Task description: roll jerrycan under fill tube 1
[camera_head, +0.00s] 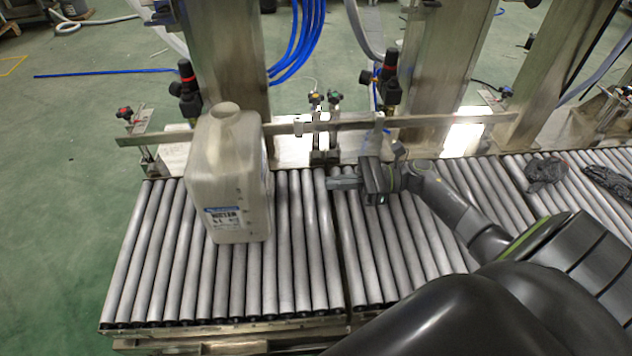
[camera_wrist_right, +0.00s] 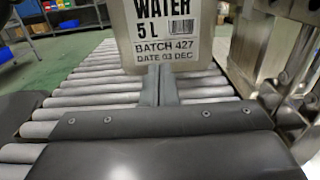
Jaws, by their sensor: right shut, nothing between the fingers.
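A translucent whitish jerrycan (camera_head: 228,175) stands upright on the roller conveyor (camera_head: 160,260), left of my right gripper. Its label, reading WATER 5 L, faces the wrist camera on the jerrycan (camera_wrist_right: 185,45). My right gripper (camera_head: 330,183) is shut and empty, low over the rollers, pointing left towards the can with a gap between them in the head view. In the right wrist view the closed fingers (camera_wrist_right: 160,75) overlap the can's lower face. I cannot tell which tube is fill tube 1. My left gripper is out of view.
A metal guide rail (camera_head: 430,119) runs along the back of the rollers. Steel columns, blue hoses (camera_head: 300,40) and valves stand behind it. Dark gloves (camera_head: 545,172) lie on the rollers at the right. Rollers between can and gripper are clear.

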